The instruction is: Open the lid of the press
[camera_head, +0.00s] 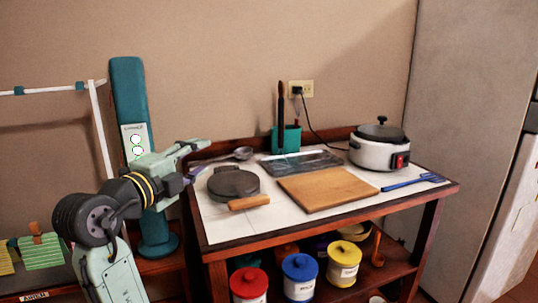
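The press (233,184) is a round dark grey device lying flat at the left part of the table top, and its lid looks closed. Its wooden handle (249,203) points toward the front right. My gripper (192,162) is at the left edge of the table, left of the press and apart from the handle. Its fingers are small and partly hidden by the wrist, so I cannot tell whether they are open. Nothing is seen held in it.
A wooden board (327,189) lies right of the press, with a dark tray (300,163) behind it. A white cooker (379,147) and a blue utensil (412,182) are at the right. A teal holder (286,138) stands at the back. Lidded canisters (300,277) are on the shelf below.

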